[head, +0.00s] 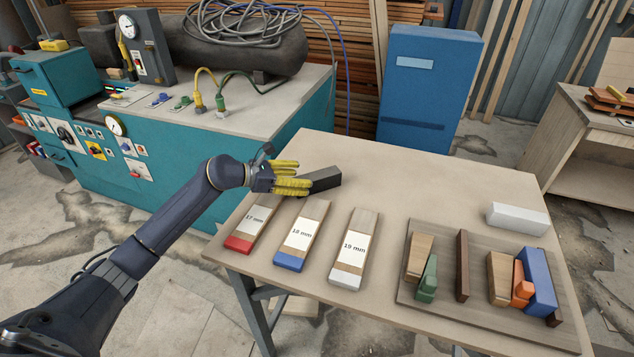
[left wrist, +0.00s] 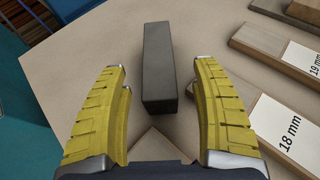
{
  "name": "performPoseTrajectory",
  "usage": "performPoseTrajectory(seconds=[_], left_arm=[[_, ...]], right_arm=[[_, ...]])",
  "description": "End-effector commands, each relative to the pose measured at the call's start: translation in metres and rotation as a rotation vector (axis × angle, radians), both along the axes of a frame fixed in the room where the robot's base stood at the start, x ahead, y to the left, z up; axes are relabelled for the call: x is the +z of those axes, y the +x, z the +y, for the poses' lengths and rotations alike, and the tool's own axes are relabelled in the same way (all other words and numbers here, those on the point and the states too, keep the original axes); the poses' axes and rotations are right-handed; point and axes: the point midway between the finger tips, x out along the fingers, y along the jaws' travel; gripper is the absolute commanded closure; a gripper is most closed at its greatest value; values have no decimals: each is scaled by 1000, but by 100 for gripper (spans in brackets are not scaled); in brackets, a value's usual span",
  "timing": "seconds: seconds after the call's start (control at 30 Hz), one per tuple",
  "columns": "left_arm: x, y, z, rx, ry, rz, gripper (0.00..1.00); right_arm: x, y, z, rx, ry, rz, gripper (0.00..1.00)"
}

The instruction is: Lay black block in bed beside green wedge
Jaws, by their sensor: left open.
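The black block (head: 325,180) lies on the table near its far left edge. In the left wrist view the black block (left wrist: 158,65) lies ahead, between the lines of the two yellow fingers. My left gripper (head: 304,174) is open and empty, its fingertips close to the block's near end. The green wedge (head: 427,279) stands in the wooden bed (head: 478,262) at the right, against a wooden block (head: 418,256). A dark brown strip (head: 462,266) stands to the right of the wedge, with a gap between. My right gripper is not in view.
Three labelled wooden pieces, 17 mm (head: 252,229), 18 mm (head: 301,234) and 19 mm (head: 354,249), lie between block and bed. An orange wedge (head: 522,285) and blue block (head: 539,280) are at the bed's right. A white block (head: 517,219) lies behind. The table's back middle is clear.

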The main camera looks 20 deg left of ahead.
Motion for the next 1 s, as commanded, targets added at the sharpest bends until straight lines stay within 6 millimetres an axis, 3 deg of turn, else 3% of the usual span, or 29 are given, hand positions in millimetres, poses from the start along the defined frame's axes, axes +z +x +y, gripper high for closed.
performPoseTrajectory(seconds=[1.0], left_arm=[[-32,48,-51,1,2,-1,35]], right_arm=[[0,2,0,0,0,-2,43]])
